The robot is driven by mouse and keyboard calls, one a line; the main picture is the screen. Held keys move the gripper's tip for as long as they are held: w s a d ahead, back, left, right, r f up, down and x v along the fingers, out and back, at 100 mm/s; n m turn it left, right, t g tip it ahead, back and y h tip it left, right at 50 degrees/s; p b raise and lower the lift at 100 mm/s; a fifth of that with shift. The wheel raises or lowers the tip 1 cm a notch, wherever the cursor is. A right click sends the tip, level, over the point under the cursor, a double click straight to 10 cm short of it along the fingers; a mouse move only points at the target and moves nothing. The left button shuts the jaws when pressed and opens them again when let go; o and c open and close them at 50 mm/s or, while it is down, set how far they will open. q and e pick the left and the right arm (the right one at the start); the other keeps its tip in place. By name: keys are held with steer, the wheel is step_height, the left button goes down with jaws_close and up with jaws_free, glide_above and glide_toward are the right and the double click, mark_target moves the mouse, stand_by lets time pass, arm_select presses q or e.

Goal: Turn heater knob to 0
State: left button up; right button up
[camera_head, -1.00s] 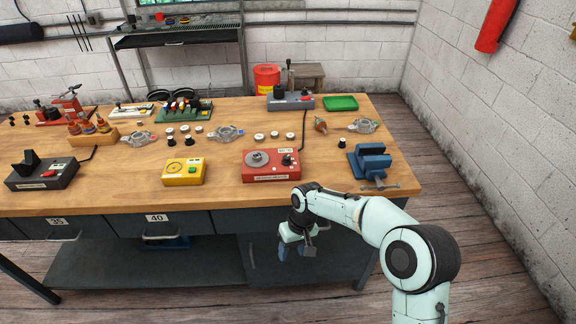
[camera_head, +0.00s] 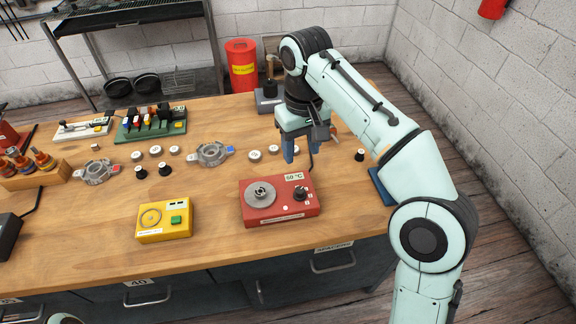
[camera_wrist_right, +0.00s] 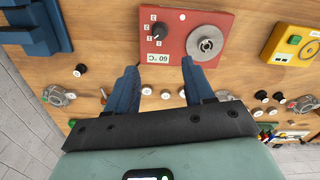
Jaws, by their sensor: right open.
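The heater is a red box (camera_head: 258,214) near the front middle of the bench. It has a round grey plate (camera_head: 260,193), a label reading 60 °C and a black knob (camera_head: 299,193) at its right. In the right wrist view the knob (camera_wrist_right: 159,31) shows at the top, beside a scale of small marks. My right gripper (camera_head: 299,154) hangs behind the heater, apart from it. In the right wrist view its blue fingers (camera_wrist_right: 156,84) are spread and empty, pointing toward the heater. My left gripper is not in view.
A yellow box (camera_head: 164,219) stands left of the heater. A blue vise (camera_wrist_right: 35,25) stands right of it, partly hidden by my arm in the head view. Small round parts and a grey housing (camera_head: 214,154) lie behind. Bare wood surrounds the heater's front.

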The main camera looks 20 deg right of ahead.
steer(key=b, duration=0.2)
glide_toward(300, 190)
steer(key=shift+s, duration=0.25)
steer(key=f+b, duration=0.1)
steer(key=f, duration=0.3)
steer(key=f+b, duration=0.2)
steer(key=f, duration=0.2)
steer(key=shift+w+f, duration=0.2)
steer(key=shift+f, duration=0.05)
jaws_close()
